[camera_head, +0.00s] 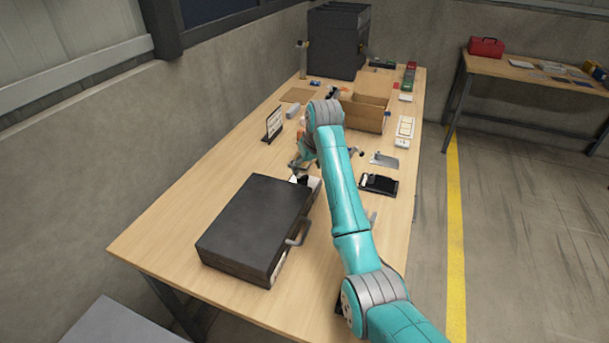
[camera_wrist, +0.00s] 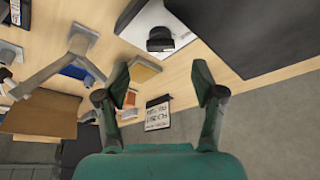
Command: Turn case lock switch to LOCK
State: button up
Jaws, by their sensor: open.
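A dark grey closed case (camera_head: 254,226) with a side handle (camera_head: 298,233) lies on the near part of the wooden table. A dark flat-sided body, likely this case, fills the upper right of the wrist view (camera_wrist: 262,28). A black knob-like part (camera_wrist: 160,40) on a white plate (camera_wrist: 184,38) sits beside it; I cannot tell whether this is the lock switch, and no LOCK mark is readable. My gripper (camera_wrist: 161,72) is open and empty, its fingers apart. In the head view my gripper (camera_head: 299,165) is just beyond the case's far edge, partly hidden by my arm.
A small sign (camera_head: 273,125) stands left of my gripper. A cardboard box (camera_head: 367,118) and a tall dark cabinet (camera_head: 337,42) stand farther back. A black tray (camera_head: 379,184) lies right of my arm. The table's left front is clear.

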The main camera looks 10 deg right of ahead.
aim_at(303, 179)
jog(key=shift+x, duration=3.2)
jog(key=c, duration=1.1)
